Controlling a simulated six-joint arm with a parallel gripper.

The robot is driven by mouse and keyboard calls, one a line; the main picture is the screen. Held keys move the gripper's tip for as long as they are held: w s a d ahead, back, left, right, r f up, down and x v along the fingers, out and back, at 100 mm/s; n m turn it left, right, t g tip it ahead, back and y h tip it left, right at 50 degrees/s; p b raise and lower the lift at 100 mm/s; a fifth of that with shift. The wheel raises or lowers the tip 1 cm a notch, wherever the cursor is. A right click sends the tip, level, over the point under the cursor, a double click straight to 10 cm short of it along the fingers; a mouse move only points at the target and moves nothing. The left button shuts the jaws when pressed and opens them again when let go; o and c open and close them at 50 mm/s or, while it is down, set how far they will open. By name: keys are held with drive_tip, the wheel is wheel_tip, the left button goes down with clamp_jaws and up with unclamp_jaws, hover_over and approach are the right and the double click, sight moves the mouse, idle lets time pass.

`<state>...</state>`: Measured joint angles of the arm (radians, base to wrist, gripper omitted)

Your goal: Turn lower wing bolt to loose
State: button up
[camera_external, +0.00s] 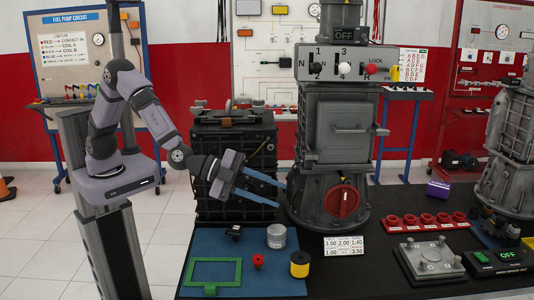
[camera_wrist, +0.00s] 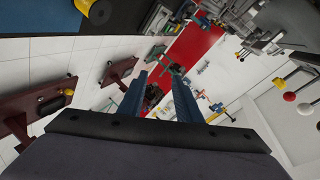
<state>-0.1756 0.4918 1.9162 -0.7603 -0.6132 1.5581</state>
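I cannot make out the lower wing bolt with certainty in either view. A grey engine-like housing (camera_external: 340,110) stands at the centre of the black table, with a round red knob (camera_external: 342,201) low on its front. My gripper (camera_external: 281,195) is open, its two blue fingers pointing right across the front of the black ribbed box (camera_external: 232,150), close to the left side of the housing's base. In the wrist view my gripper's fingers (camera_wrist: 158,72) are apart with nothing between them. Whether a finger touches the housing cannot be told.
A blue mat (camera_external: 220,255) below my gripper holds a green frame (camera_external: 213,262), a grey cylinder (camera_external: 276,236), a yellow spool (camera_external: 299,264) and a small red part (camera_external: 258,260). A metal plate (camera_external: 430,257) and several red knobs (camera_external: 425,221) are at the right.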

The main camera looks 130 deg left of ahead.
drive_tip(key=s+a+r+g+y, duration=0.1)
drive_tip(key=a+r+g+y, duration=0.1)
drive_tip(key=a+y, duration=0.45)
drive_tip(key=g+y, duration=0.2)
drive_tip(key=g, duration=0.1)
approach(312, 154)
drive_tip(key=a, duration=0.2)
drive_tip(key=shift+n, duration=0.3)
drive_tip(key=shift+w+f+p+x, duration=0.15)
drive_tip(key=shift+p+x, duration=0.1)
drive_tip(key=shift+x, duration=1.1)
drive_tip(key=shift+w+f+p+x, duration=0.15)
drive_tip(key=shift+p+x, duration=0.15)
drive_tip(key=shift+x, duration=1)
drive_tip(key=shift+w+f+p+x, duration=0.1)
drive_tip(key=shift+p+x, duration=0.15)
drive_tip(key=shift+x, duration=1.1)
drive_tip(key=shift+d, duration=0.15)
clamp_jaws()
